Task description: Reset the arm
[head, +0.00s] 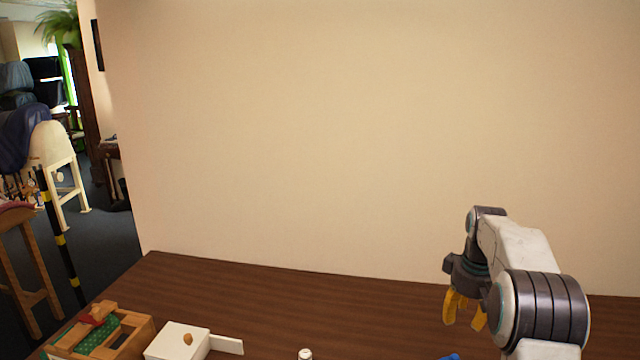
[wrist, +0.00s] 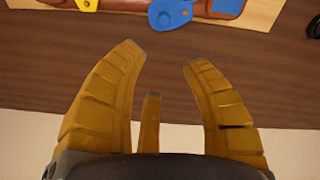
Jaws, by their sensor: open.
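My gripper (head: 465,312) hangs from my arm over the right part of the brown wooden table (head: 300,300) in the head view, fingers pointing down. In the wrist view its yellow fingers (wrist: 165,75) are spread apart with nothing between them. The table's bare dark surface (wrist: 40,60) shows beyond the fingertips. My gripper touches no object that I can see.
In the head view, a wooden box (head: 135,325) with green cloth and a white block (head: 178,341) stand front left. A white bottle top (head: 305,354) shows at the bottom edge. The wrist view shows a blue piece (wrist: 172,14) on a light board. A wall (head: 350,130) rises behind.

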